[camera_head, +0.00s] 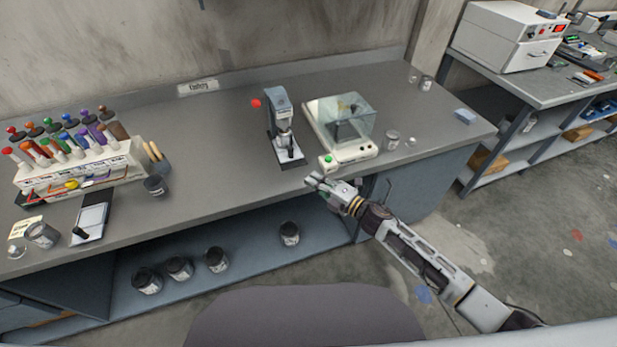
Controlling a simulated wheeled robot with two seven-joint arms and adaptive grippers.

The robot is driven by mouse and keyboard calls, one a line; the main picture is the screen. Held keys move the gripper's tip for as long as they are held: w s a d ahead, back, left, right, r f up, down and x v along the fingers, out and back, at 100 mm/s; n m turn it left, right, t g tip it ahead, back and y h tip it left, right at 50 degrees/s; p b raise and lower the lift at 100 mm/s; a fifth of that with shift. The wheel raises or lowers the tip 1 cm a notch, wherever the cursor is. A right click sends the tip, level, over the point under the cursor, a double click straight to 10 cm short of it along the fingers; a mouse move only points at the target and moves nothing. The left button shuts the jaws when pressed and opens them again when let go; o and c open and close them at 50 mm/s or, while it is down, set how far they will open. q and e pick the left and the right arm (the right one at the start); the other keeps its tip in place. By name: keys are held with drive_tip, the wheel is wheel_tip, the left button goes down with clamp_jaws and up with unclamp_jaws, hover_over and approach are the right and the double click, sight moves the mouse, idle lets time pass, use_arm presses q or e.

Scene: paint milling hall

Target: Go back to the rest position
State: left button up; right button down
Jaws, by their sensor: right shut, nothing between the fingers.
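My right gripper (312,181) is at the front edge of the grey workbench (225,155), just in front of the white balance. Its fingers are shut with nothing between them. My right arm reaches in from the lower right across the open floor. My left gripper does not show. The balance (341,130) has a clear cover and a green button at its front left corner. I cannot tell whether the gripper touches the bench edge.
A press-like device (283,130) stands left of the balance. A rack (77,170) of colourful tools fills the bench's left end. Several dark jars (217,259) stand on the lower shelf. A second bench with a white oven (508,36) is at upper right.

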drive_tip(key=shift+s+d, duration=0.25)
drive_tip(key=shift+d, duration=0.05)
idle(0.5)
